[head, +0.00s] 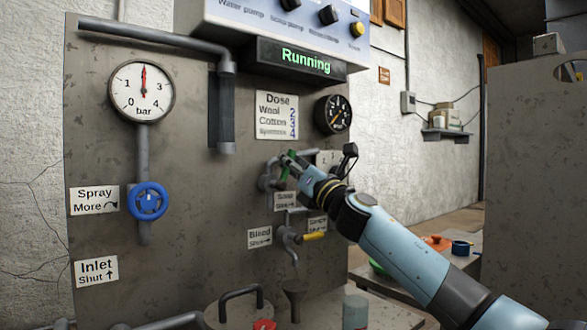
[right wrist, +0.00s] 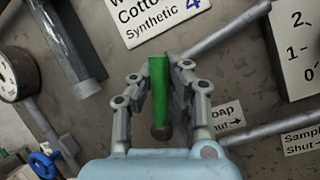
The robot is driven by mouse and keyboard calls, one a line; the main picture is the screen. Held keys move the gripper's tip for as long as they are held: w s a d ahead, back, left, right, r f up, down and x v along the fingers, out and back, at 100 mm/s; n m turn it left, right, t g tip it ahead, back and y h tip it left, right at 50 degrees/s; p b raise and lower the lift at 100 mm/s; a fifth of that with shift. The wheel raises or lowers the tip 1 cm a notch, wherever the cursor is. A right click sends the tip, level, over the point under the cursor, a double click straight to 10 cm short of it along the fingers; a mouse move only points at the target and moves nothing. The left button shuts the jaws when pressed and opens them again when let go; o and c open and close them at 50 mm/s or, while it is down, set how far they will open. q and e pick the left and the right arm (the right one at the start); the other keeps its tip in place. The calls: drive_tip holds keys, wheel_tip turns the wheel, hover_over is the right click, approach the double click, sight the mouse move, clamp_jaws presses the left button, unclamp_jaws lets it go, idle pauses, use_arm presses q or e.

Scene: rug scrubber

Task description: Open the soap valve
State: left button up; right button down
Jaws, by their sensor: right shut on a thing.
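The soap valve has a green lever handle (right wrist: 158,88), seen up close in the right wrist view. A soap label (right wrist: 222,117) with "Shut" and an arrow to the right is beside it; the label also shows in the head view (head: 285,201). My right gripper (head: 289,163) is at the panel's pipework, its fingers on both sides of the green lever and shut on it. In the head view the gripper hides most of the lever and valve. My left gripper is not in view.
A bleed valve with a yellow handle (head: 314,236) sits just below my right gripper. A blue spray handwheel (head: 148,201) and a pressure gauge (head: 142,91) are at the left. The display (head: 306,61) above reads "Running". A dark round dial (head: 333,114) is just above the gripper.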

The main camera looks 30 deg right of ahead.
sight(281, 176)
drive_tip(key=n+y, duration=0.1)
drive_tip(key=n, duration=0.1)
drive_tip(key=a+n+y, duration=0.1)
drive_tip(key=n, duration=0.1)
drive_tip(key=shift+a+n+g+y, duration=0.2)
drive_tip(key=shift+n+g+y, duration=0.1)
drive_tip(key=shift+n+y, duration=0.1)
drive_tip(key=shift+a+n+g+y, duration=0.2)
drive_tip(key=shift+n+y, duration=0.15)
drive_tip(key=shift+n, duration=0.3)
drive_tip(key=shift+a+n+g+y, duration=0.2)
drive_tip(key=shift+n+y, duration=0.15)
drive_tip(key=shift+n, duration=0.3)
drive_tip(key=c, duration=1.3)
unclamp_jaws()
drive_tip(key=shift+s+r, duration=0.1)
drive_tip(key=shift+r, duration=0.05)
drive_tip(key=shift+o, duration=0.2)
drive_tip(key=shift+r, duration=0.1)
wheel_tip(281, 176, up, 10)
